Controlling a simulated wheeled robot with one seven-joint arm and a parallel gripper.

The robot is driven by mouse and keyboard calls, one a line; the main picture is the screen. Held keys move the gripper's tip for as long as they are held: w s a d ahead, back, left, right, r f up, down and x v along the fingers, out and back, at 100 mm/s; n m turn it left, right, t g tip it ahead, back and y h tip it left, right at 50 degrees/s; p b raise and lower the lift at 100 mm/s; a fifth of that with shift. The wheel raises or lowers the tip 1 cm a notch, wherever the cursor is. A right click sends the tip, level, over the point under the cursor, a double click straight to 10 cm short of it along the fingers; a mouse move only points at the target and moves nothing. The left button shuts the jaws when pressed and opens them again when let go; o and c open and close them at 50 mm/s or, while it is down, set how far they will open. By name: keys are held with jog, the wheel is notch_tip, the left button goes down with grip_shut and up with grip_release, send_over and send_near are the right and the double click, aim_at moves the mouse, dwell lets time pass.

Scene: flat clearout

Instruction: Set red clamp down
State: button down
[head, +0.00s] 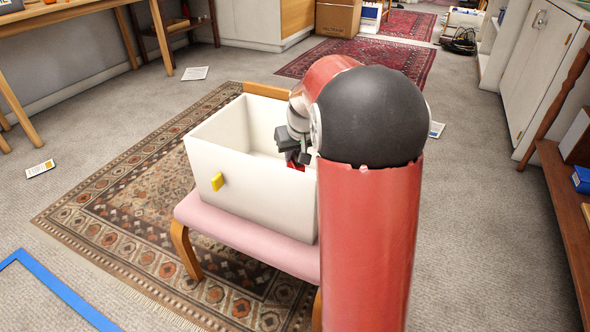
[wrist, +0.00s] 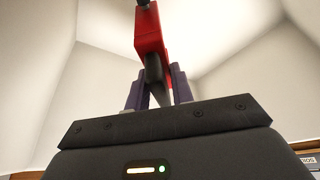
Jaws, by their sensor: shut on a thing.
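The red clamp (wrist: 150,38) is between the two fingers of my gripper (wrist: 157,92) in the wrist view. The fingers are shut on its dark part, and its red body extends away from them. In the head view, my gripper (head: 297,157) is inside the white box (head: 245,185), near its right side, and a small bit of the red clamp (head: 297,166) shows below it. The box walls surround the clamp in the wrist view. I cannot tell whether the clamp touches the box floor.
The box stands on a pink-seated wooden chair (head: 250,232) on a patterned rug (head: 125,195). A yellow tab (head: 217,181) is on the box's front wall. My red arm hides the box's right side. Papers (head: 195,73) and blue tape (head: 58,290) lie on the floor.

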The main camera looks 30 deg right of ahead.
aim_at(295, 165)
jog(key=shift+f+b, duration=0.4)
jog(key=shift+f, duration=1.8)
jog(key=shift+f, duration=0.25)
jog(key=c, duration=1.2)
grip_release()
jog(key=shift+s+r, duration=0.1)
jog(key=shift+r, duration=0.45)
jog(key=p+v, duration=0.2)
jog(key=v, duration=0.9)
jog(key=shift+s+r, duration=0.1)
jog(key=shift+s, duration=0.05)
jog(key=shift+r, duration=0.1)
